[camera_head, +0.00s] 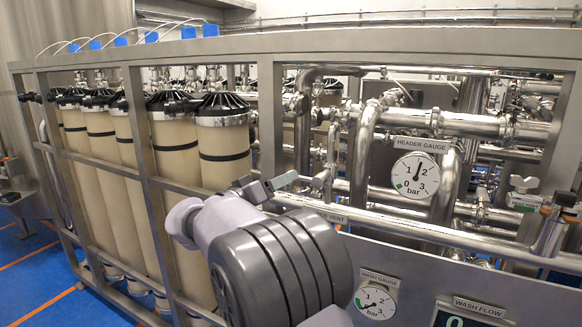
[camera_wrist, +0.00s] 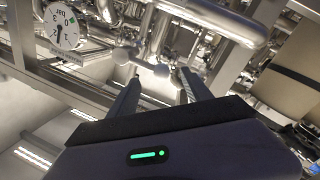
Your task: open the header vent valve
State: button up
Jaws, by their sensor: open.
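The "HEADER VENT" label (camera_head: 322,214) is on the rail in the head view, partly hidden by my arm. My gripper (camera_head: 292,180) is open, in front of the steel pipework just above that label. In the wrist view my gripper (camera_wrist: 160,76) has its two fingers apart. A pale metal fitting with rounded ends (camera_wrist: 150,70), possibly the vent valve's handle, shows at and beyond the fingertips. I cannot tell whether it lies between the fingers or behind them. The header gauge (camera_head: 416,175) has its needle between 1 and 2 bar; it also shows upside down in the wrist view (camera_wrist: 62,27).
A steel frame rail (camera_head: 440,228) crosses in front of the pipes. Tall beige filter vessels (camera_head: 222,150) stand at left. A wash gauge (camera_head: 375,299) and wash flow display (camera_head: 463,318) are on the lower panel. Another valve handle (camera_head: 524,184) is at right. Blue floor is clear at lower left.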

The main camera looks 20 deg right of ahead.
aim_at(306, 178)
jog(key=x, duration=0.2)
jog(key=p+x, duration=0.1)
jog(key=x, duration=0.1)
jog(key=shift+d+r, duration=0.15)
jog(key=shift+d, duration=0.25)
jog(key=shift+w+d, duration=0.3)
jog(key=shift+c, duration=0.2)
jog(key=shift+s, duration=0.1)
grip_shut()
